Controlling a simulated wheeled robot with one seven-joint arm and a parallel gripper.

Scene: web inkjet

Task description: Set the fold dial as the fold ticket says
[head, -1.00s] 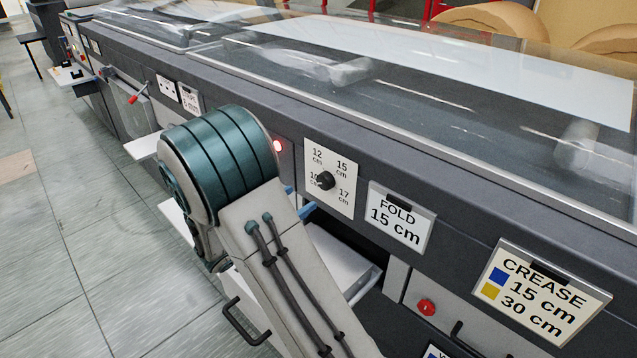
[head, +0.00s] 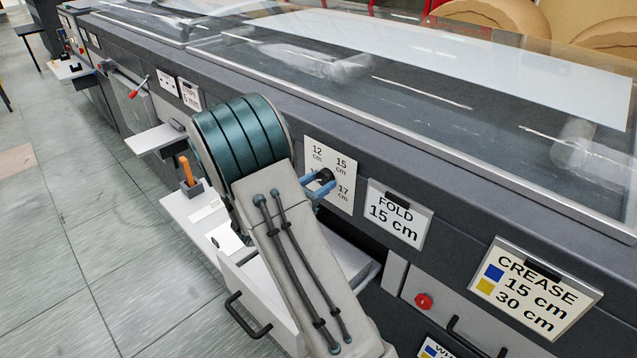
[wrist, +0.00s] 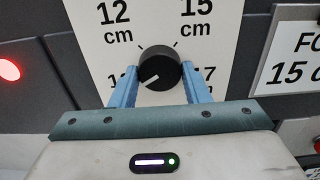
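The fold dial is a white plate (head: 337,196) with settings 12, 15 and 17 cm readable; the lower-left label is mostly hidden. Its black knob (wrist: 160,66) has a white pointer line aimed at the lower left, toward the partly hidden label. In the head view the knob (head: 325,176) is at my fingertips. My gripper (wrist: 160,70) is open, with one blue finger on each side of the knob and small gaps showing. My gripper (head: 322,183) also shows in the head view. The fold ticket (head: 396,214), right of the dial, reads FOLD 15 cm.
A crease ticket (head: 536,290) reads 15 cm and 30 cm. A red button (head: 423,301) sits below the fold ticket. A red lamp (wrist: 9,69) is left of the dial. White trays (head: 155,138) jut out at the left, and the floor there is clear.

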